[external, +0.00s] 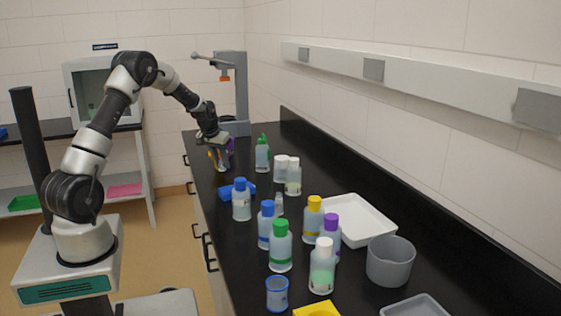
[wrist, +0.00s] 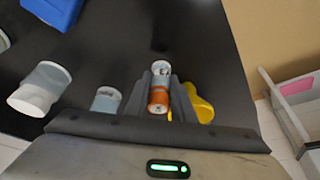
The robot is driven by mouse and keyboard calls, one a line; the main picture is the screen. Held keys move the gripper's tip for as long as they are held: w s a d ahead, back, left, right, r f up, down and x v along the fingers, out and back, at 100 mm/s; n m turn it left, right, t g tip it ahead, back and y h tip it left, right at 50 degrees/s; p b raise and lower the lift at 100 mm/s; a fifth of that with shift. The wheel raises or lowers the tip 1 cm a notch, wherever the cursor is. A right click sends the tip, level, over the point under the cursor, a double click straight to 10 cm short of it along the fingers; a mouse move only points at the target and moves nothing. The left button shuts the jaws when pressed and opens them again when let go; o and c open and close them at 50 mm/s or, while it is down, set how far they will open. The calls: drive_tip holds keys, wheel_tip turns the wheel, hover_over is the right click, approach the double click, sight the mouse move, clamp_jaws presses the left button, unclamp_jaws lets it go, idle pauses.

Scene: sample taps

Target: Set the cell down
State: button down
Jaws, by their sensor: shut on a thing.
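The cell, a small upright-looking cylinder with an orange band and a pale top (wrist: 159,97), sits between the two fingers of my gripper (wrist: 160,92) in the wrist view. My gripper is shut on it. In the external view my gripper (external: 214,142) is low over the far left part of the black bench (external: 240,293). The cell is too small and hidden to make out there. I cannot tell whether its bottom touches the bench.
A yellow item (wrist: 200,104) is close right of the fingers; a pale container (wrist: 106,100) and white cup (wrist: 40,88) are left. A blue object (wrist: 55,10) lies farther off. A grey stand (external: 236,95) rises behind my gripper. Several capped bottles (external: 281,246) crowd the nearer bench.

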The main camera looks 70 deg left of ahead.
sight(222, 167)
drive_tip(key=shift+f, duration=1.3)
drive_tip(key=shift+f, duration=0.2)
drive_tip(key=c, duration=1.5)
unclamp_jaws()
drive_tip(key=shift+r, duration=0.45)
drive_tip(key=v, duration=1.1)
drive_tip(key=shift+s+d+r, duration=0.15)
drive_tip(key=shift+r, duration=0.05)
